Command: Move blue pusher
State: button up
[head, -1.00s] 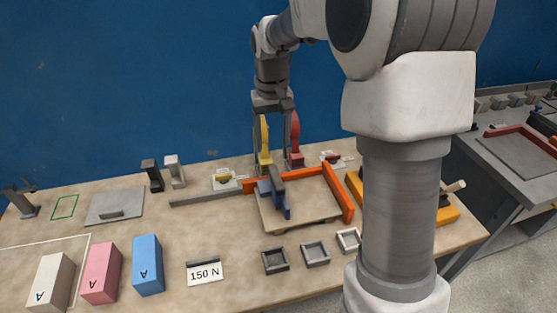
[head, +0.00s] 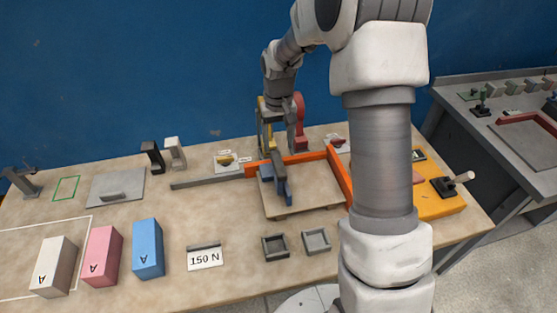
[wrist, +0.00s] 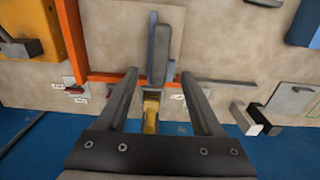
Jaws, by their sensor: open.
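The blue pusher (head: 283,188) stands on the pale panel board (head: 310,195), inside the corner of the orange fence (head: 340,175). It has a grey upright handle (head: 277,158). In the wrist view, the grey handle (wrist: 158,55) lies ahead of the palm, with blue (wrist: 162,35) showing beside it. My gripper (head: 281,146) is above and behind the pusher, fingers pointing down. In the wrist view my gripper (wrist: 161,76) is open, its fingers on either side of the handle's near end in the picture. I see no contact; the exact height gap cannot be told.
A yellow clamp (wrist: 150,115) shows between the fingers in the wrist view. A red clamp (head: 300,108) stands behind the fence. A grey bar (head: 205,181) extends left. White, pink and blue blocks (head: 148,250) stand at front left. The blue wall is close behind.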

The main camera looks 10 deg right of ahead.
aim_at(278, 162)
notch_tip(278, 162, down, 8)
dwell(0.5)
grip_shut()
jog(key=shift+r, duration=0.1)
dwell(1.1)
